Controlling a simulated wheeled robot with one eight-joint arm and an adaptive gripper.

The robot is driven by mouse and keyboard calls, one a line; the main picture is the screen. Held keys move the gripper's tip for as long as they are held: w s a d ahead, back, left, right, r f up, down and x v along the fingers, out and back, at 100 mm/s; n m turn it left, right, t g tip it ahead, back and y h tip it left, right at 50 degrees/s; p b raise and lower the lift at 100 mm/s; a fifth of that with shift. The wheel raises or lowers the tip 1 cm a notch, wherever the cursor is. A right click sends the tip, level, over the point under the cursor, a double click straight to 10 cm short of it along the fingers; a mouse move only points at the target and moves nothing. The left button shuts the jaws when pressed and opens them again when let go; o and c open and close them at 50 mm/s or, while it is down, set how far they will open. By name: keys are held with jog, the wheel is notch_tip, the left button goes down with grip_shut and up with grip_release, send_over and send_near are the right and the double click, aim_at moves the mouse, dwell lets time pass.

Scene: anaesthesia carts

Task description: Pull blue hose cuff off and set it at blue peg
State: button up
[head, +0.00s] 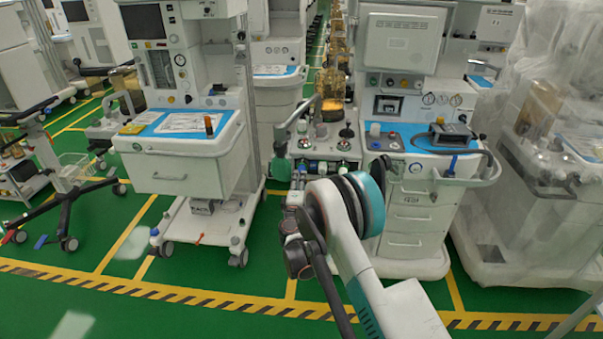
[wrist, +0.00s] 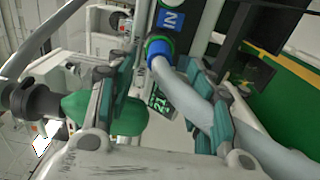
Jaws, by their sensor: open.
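The blue hose cuff (wrist: 160,50) shows in the wrist view on a port under a blue "IN" label. A thick grey hose (wrist: 181,92) runs from it to the lower right. My gripper (wrist: 157,68) is open, with one finger left of the cuff and the other by the hose. The cuff lies beyond the fingertips, and I see no grip on it. The right finger overlaps the hose in the picture; I cannot tell if they touch.
A green bag (wrist: 112,113) hangs close to the left finger; it also shows in the head view (head: 281,167). The right cart (head: 415,215) and left cart (head: 186,165) flank the port area. A plastic-wrapped cart (head: 540,190) stands far right. Green floor in front is clear.

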jog(key=shift+w+d, duration=0.15)
jog(key=shift+w, duration=3.1)
grip_shut()
jog(key=shift+s, duration=0.15)
jog(key=shift+s, duration=2.9)
